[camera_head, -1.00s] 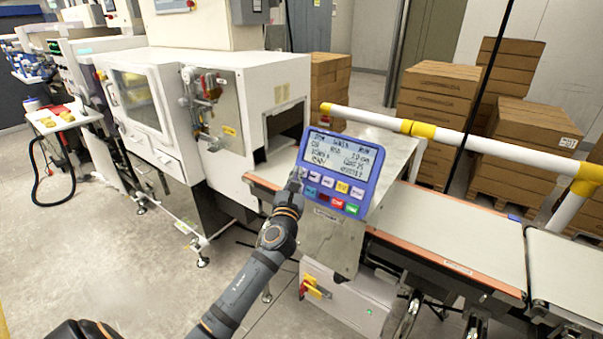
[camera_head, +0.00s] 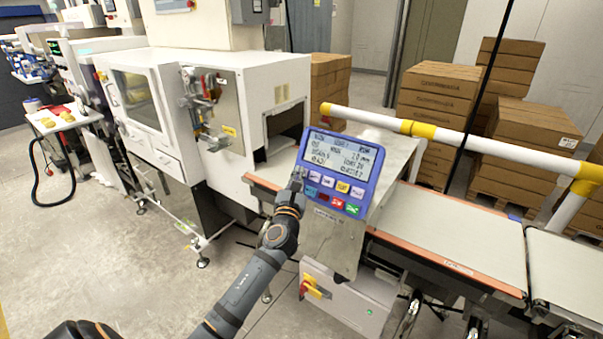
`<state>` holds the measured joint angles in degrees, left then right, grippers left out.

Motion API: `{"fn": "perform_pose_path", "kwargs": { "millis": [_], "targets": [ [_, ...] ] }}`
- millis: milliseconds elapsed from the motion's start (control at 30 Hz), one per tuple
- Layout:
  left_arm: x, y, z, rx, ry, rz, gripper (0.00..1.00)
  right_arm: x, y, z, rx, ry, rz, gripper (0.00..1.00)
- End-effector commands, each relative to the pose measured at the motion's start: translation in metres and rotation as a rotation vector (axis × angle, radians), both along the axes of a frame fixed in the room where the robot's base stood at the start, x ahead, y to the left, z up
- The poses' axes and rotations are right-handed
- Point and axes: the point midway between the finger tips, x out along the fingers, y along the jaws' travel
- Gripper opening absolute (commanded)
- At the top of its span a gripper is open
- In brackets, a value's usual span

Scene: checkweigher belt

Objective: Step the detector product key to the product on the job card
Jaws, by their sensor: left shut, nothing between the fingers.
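The detector panel (camera_head: 341,174) is a blue-framed unit with a lit screen (camera_head: 342,155) above two rows of coloured keys (camera_head: 335,192). The screen text is too small to read surely. My left gripper (camera_head: 297,178) is shut and empty at the panel's lower left corner, by the leftmost key of the upper row. It covers that corner, and I cannot tell whether the fingertips touch a key. My right gripper is not in view. I cannot make out a job card.
A white cabinet machine (camera_head: 150,105) stands at the left. A conveyor belt (camera_head: 455,235) runs to the right below a white and yellow rail (camera_head: 455,135). Stacked brown boxes (camera_head: 437,90) stand behind. A red and yellow switch (camera_head: 315,287) sits below the panel.

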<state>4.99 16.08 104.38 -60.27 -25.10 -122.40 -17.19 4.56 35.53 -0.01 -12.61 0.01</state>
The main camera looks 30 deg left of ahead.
Motion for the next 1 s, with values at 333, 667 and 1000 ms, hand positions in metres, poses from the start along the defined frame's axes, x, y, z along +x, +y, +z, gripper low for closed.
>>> {"fn": "perform_pose_path", "kwargs": {
  "millis": [333,667,1000],
  "targets": [
    [0.002,0.0,-0.001,0.0,0.0,0.0,0.0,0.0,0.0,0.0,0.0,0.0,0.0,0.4],
    [-0.008,0.001,0.006,0.002,0.001,0.0,0.0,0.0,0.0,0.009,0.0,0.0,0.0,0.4],
    [-0.013,0.001,0.007,0.0,0.0,0.0,0.0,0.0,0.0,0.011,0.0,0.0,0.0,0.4]
  ]
}}
